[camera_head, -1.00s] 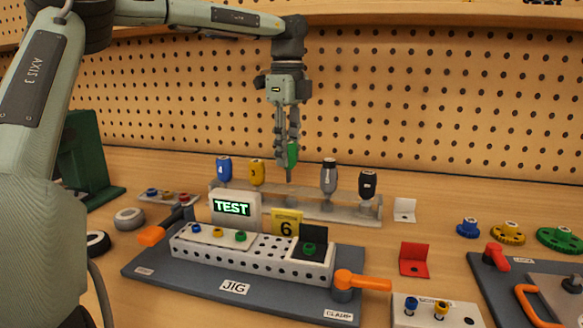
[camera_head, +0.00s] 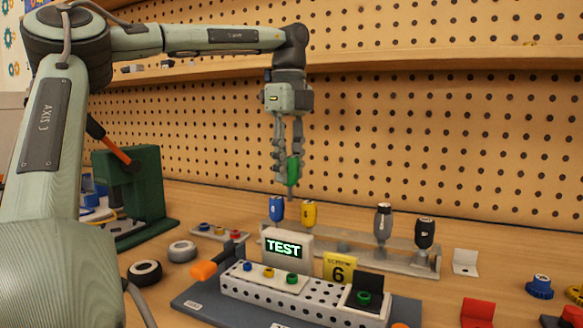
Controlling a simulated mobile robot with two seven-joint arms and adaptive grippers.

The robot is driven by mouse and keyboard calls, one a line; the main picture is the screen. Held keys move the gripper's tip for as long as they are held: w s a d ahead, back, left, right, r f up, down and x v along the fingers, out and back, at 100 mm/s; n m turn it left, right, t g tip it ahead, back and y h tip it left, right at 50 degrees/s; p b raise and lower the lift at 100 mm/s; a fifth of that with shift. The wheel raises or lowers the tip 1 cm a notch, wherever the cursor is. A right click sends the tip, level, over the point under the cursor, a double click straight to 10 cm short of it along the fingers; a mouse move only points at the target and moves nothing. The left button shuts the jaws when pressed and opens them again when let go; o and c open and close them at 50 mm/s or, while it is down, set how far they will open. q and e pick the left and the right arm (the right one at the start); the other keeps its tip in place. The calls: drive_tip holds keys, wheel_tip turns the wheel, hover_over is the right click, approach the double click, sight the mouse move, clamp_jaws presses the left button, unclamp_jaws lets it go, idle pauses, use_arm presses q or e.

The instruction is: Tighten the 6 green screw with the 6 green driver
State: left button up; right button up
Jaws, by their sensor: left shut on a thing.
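My left gripper (camera_head: 287,152) is shut on the green driver (camera_head: 293,170). It holds the driver upright with its tip down, in the air above the driver rack (camera_head: 350,240), near the blue and yellow drivers. A green screw (camera_head: 364,297) sits in the black fixture at the right end of the white perforated jig block (camera_head: 300,299). Another green piece (camera_head: 292,278) sits on the pale plate at the block's left part. A yellow card reading 6 (camera_head: 340,268) stands behind the block. My right gripper is not in view.
The blue (camera_head: 277,208), yellow (camera_head: 309,213), grey (camera_head: 382,222) and black (camera_head: 425,233) drivers stand in the rack. A TEST display (camera_head: 286,247) stands behind the jig. An orange clamp handle (camera_head: 204,270) is at its left. A green machine (camera_head: 128,185) stands far left.

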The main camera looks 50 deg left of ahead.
use_arm(q)
drive_tip(key=c, duration=0.4)
drive_tip(key=shift+r+p, duration=1.8)
